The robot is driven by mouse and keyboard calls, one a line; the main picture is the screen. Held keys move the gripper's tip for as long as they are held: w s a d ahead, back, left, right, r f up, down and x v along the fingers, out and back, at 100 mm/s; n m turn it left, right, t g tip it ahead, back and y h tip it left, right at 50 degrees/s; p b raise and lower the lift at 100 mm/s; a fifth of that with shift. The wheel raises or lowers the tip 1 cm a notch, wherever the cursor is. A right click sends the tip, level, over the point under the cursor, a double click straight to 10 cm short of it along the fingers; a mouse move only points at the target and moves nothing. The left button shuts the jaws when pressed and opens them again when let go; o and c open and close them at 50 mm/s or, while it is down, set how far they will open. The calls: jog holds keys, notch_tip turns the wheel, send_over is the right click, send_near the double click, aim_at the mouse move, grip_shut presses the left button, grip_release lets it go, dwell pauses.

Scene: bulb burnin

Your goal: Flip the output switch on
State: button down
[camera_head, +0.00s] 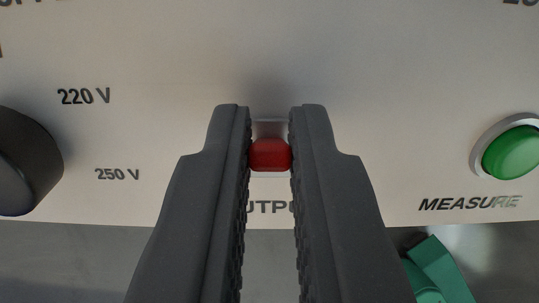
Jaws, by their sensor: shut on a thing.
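The output switch is a small red lever (270,155) in a pale frame on the light panel (400,80). The partly covered label below it shows the letters "UTPU". My gripper (270,135) has its two dark fingers on the left and right sides of the red lever and is shut on it. The fingers hide the sides of the switch frame and the ends of the label. I cannot tell from this view which way the lever is set.
A black knob (25,165) with 220 V and 250 V marks is at the left. A green button (512,153) above the word MEASURE is at the right. A green object (440,270) lies below the panel at the lower right, on a grey surface (80,260).

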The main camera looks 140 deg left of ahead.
jog(key=shift+w+r, duration=0.15)
jog(key=shift+w, duration=0.05)
dwell(0.5)
jog(key=c, duration=1.5)
grip_release()
jog(key=shift+v, duration=6.75)
jog(key=shift+d+r, duration=0.1)
